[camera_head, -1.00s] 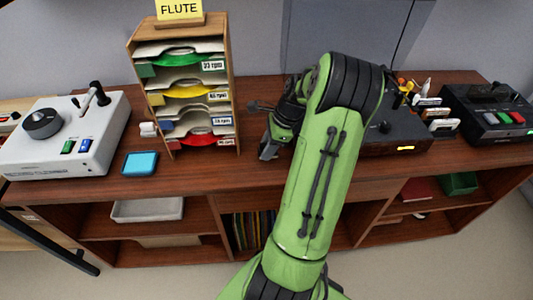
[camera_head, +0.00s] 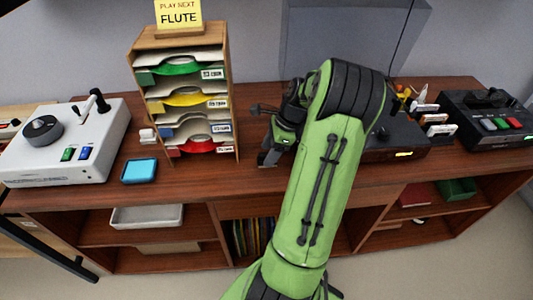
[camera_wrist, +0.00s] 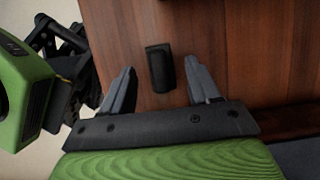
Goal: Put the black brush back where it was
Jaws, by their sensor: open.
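A small black block, which looks like the black brush (camera_wrist: 160,62), lies on the brown wooden top in the wrist view. My gripper (camera_wrist: 159,74) is open, with one grey finger on each side of the brush and a visible gap to both. In the head view my gripper (camera_head: 268,155) is low over the cabinet top, just right of the paper rack. The brush cannot be made out there, and my green arm covers part of the cabinet behind it.
The wooden rack (camera_head: 233,120) with coloured trays stands close left of my gripper. Further left are a blue pad (camera_head: 139,171) and a white cleaner machine (camera_head: 95,140). A dark turntable-like unit (camera_head: 405,140) and a black button box (camera_head: 490,118) stand right.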

